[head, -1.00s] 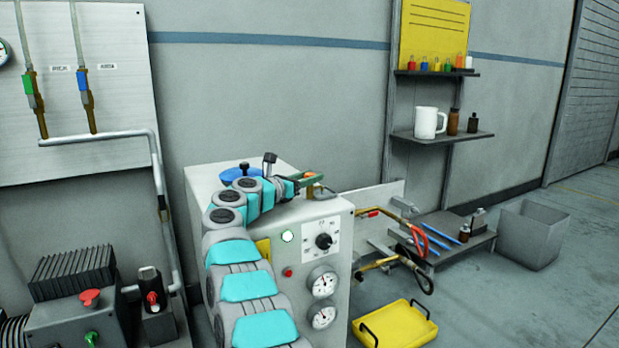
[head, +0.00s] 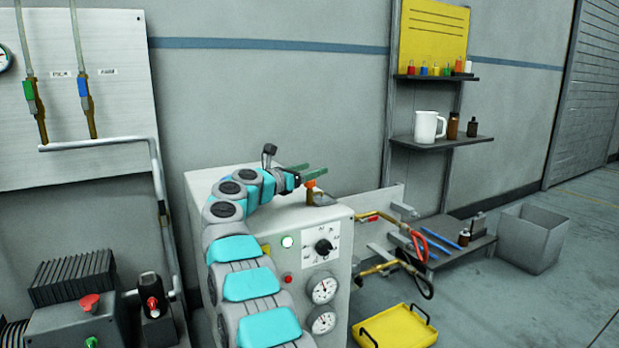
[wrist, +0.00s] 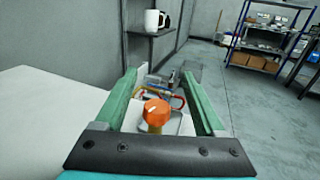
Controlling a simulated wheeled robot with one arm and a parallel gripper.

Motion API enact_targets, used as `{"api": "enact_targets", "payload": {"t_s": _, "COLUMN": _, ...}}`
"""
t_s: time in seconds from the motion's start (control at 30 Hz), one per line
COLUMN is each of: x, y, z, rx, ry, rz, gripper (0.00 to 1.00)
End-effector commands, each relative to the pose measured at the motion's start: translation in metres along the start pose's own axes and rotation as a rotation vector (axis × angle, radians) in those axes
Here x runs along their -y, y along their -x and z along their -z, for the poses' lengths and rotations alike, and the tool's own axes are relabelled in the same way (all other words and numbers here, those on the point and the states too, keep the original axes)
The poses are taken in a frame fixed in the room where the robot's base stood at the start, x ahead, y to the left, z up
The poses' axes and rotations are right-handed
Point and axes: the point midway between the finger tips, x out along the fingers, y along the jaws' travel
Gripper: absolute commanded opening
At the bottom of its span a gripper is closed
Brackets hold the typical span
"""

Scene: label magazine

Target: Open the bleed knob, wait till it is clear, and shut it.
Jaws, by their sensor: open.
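The bleed knob (wrist: 157,112) is an orange faceted cap on a brass stem in the middle of the wrist view. In the head view the knob (head: 310,184) stands on top of the grey cabinet (head: 330,214), near its right edge. My gripper (wrist: 160,80) is open, with a green finger on each side of the knob in the wrist view and a gap to both. In the head view my gripper (head: 309,171) appears just above and behind the knob. No fluid shows at the knob.
The cabinet front has gauges (head: 323,289), a dial (head: 324,247) and a lit round lamp (head: 287,242). A shelf with a white jug (head: 428,127) is on the wall behind.

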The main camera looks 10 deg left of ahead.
Motion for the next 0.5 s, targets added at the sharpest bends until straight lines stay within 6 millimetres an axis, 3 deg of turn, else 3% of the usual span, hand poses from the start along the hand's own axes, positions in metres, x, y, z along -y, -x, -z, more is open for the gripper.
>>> {"api": "enact_targets", "payload": {"t_s": 0.5, "x": 0.026, "y": 0.021, "z": 0.001, "rx": -0.003, "ry": 0.001, "rz": -0.001, "gripper": 0.71}}
